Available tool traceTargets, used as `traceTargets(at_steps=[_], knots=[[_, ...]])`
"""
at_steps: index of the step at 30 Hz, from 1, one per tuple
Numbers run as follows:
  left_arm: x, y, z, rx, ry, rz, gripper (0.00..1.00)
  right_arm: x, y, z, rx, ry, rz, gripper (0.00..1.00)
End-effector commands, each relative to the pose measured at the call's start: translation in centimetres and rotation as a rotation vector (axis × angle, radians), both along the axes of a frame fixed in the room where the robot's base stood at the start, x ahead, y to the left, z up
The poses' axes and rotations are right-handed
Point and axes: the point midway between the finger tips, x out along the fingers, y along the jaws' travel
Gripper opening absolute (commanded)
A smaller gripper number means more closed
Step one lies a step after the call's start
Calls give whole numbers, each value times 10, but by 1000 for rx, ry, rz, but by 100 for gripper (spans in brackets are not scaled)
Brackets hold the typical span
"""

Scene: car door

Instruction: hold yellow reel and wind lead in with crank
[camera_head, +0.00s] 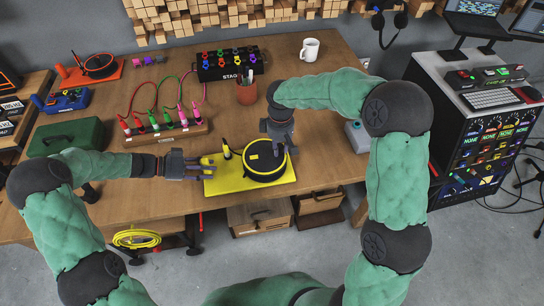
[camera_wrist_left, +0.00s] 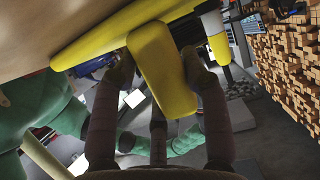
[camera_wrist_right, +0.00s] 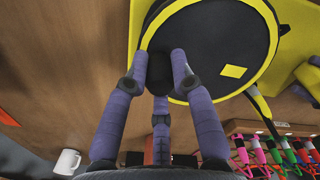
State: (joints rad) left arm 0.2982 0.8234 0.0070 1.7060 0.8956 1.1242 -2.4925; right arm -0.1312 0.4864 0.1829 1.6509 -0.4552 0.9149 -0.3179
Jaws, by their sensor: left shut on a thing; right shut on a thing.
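The yellow reel has a flat yellow base (camera_head: 226,180) on the table near its front edge and a black round drum (camera_head: 264,162) with a yellow rim. My left gripper (camera_head: 208,168) comes from the left and is shut on a yellow tab of the base, which shows between its fingers in the left wrist view (camera_wrist_left: 163,72). My right gripper (camera_head: 279,146) points down over the drum. In the right wrist view its fingers close around a dark crank knob (camera_wrist_right: 159,77) near the drum's edge. A yellow square mark (camera_wrist_right: 233,71) shows on the drum. A black-and-yellow plug (camera_head: 227,152) stands at the base's back left.
A wooden block with colored plugs (camera_head: 165,130) stands behind my left gripper. A black stage box (camera_head: 230,64), a pencil cup (camera_head: 246,93) and a white mug (camera_head: 310,49) are further back. A green case (camera_head: 66,138) lies left. Bare table lies behind the reel.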

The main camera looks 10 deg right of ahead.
Motion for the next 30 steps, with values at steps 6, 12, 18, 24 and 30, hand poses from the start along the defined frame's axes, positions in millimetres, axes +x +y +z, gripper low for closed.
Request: traceTargets(at_steps=[6, 12, 18, 24, 30], knots=[[2, 2, -2, 7, -5, 6, 0, -3, 1, 1, -1, -1, 0, 0], [2, 2, -1, 7, -5, 6, 0, -14, 4, 1, -1, -1, 1, 0], [2, 1, -1, 6, -4, 5, 0, -24, 7, 1, -1, -1, 0, 0], [2, 1, -1, 5, -4, 5, 0, -26, 7, 1, -1, -1, 0, 0], [2, 1, -1, 5, -4, 5, 0, -27, 9, 0, -1, -1, 0, 0]])
